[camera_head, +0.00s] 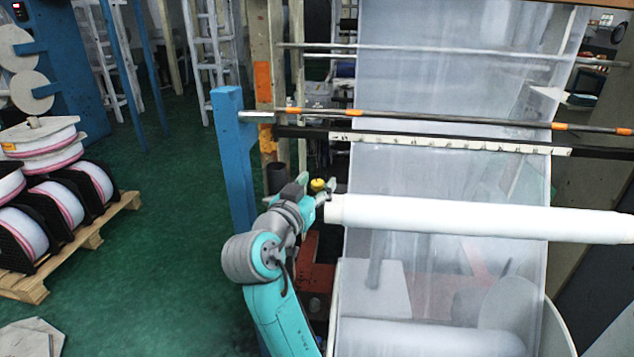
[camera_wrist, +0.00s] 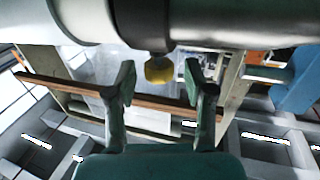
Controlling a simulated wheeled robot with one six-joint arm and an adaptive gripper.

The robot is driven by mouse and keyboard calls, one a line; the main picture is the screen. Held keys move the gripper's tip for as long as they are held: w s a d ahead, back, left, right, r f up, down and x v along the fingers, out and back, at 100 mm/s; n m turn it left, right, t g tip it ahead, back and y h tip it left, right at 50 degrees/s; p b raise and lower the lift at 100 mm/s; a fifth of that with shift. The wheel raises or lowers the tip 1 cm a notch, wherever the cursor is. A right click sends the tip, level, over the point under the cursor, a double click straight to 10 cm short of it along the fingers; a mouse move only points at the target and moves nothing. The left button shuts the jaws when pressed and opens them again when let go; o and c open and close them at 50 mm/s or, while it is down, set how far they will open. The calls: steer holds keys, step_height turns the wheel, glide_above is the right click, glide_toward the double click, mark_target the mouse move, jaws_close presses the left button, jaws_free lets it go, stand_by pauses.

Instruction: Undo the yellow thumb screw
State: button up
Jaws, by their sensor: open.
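The yellow thumb screw (camera_head: 318,185) shows in the head view close to my gripper (camera_head: 318,190), near the left end of the white roller. My gripper (camera_wrist: 160,78) is open there, with one finger to the left and one to the right of the screw. Both fingers look apart from it. How deep the screw sits between the fingertips is hard to tell.
The white roller (camera_head: 470,218) with hanging clear film (camera_head: 440,170) stands right of my gripper. A blue post (camera_head: 234,160) rises to its left. Reels on a pallet (camera_head: 105,218) stand at far left. Green floor (camera_head: 165,240) between is clear.

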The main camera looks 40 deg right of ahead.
steer(key=shift+w+d, duration=0.15)
steer(key=shift+d, duration=0.35)
jaws_close()
